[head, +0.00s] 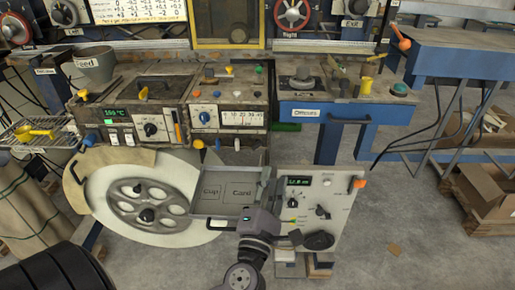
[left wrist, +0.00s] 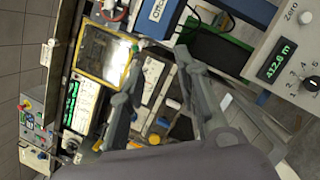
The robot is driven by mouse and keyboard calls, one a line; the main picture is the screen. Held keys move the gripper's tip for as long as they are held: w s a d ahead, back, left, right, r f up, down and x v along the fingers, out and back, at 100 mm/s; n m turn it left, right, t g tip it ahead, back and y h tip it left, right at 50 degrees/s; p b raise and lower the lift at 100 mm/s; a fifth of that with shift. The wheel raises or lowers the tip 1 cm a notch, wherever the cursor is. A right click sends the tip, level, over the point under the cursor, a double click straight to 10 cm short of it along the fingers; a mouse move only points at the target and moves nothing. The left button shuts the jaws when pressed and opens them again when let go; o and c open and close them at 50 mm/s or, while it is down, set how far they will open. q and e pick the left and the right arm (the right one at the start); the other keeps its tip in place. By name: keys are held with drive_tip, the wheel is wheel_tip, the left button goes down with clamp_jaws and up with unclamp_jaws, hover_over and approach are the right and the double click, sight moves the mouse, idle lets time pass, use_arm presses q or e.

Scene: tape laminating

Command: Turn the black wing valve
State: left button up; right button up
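On the white front panel (head: 322,205) is a wide, dark round knob or handle (head: 319,240) at its lower edge. I cannot tell for sure that this is the black wing valve. My left gripper (head: 264,184) is just left of the white panel, in front of the tray. In the left wrist view its two fingers (left wrist: 160,62) are apart with nothing between them. My right gripper does not show.
A large spoked wheel (head: 145,195) stands to the left. A green-lit display (left wrist: 277,62) shows on the panel. Open concrete floor (head: 400,220) lies to the right.

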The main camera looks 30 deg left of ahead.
use_arm(q)
drive_tip(key=a+f+n+g+y, duration=0.3)
drive_tip(key=a+f+n+g, duration=0.1)
drive_tip(key=f+n, duration=0.1)
drive_tip(key=p, duration=0.2)
approach(258, 146)
drive_tip(key=x, duration=0.9)
drive_tip(key=shift+a+f, duration=0.1)
drive_tip(key=shift+a, duration=0.05)
clamp_jaws()
